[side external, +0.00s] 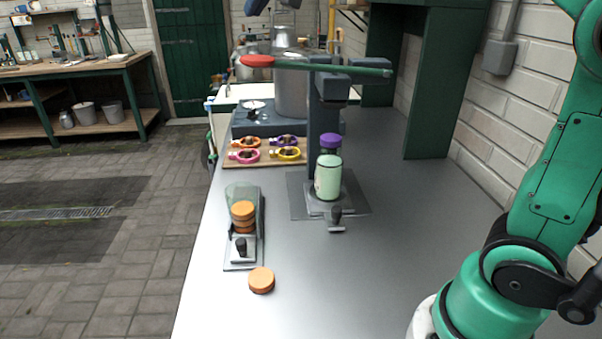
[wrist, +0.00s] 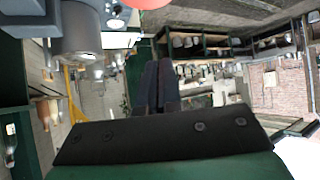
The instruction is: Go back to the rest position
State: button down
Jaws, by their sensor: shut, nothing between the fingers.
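My gripper (wrist: 157,68) shows in the wrist view, with its two dark fingers side by side, shut and empty. It is out of frame in the side external view, where only my green arm shows at the right, running up past the top edge. In the wrist view the gripper points across the room, with a rounded red thing (wrist: 146,3) at the top edge beyond the fingertips. Nothing touches the fingers.
A lever press with a red-ended green handle (side external: 318,65) stands over a purple-capped bottle (side external: 328,175). A clear holder (side external: 243,197) contains stacked orange discs. One orange disc (side external: 261,280) lies in front. Coloured rings (side external: 246,156) lie on a board.

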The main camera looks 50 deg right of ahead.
jog(key=shift+s+f, duration=0.1)
jog(key=s+a+f+n+g+y, duration=0.1)
jog(key=s+a+f, duration=0.1)
jog(key=s+f, duration=0.5)
jog(key=s+a+f+n+g+y, duration=0.1)
jog(key=s+f, duration=0.6)
jog(key=f, duration=0.9)
jog(key=shift+s+a+f+n+g+y, duration=0.25)
jog(key=shift+a+f+n+g, duration=0.2)
jog(key=shift+a, duration=0.45)
jog(key=shift+w, duration=0.1)
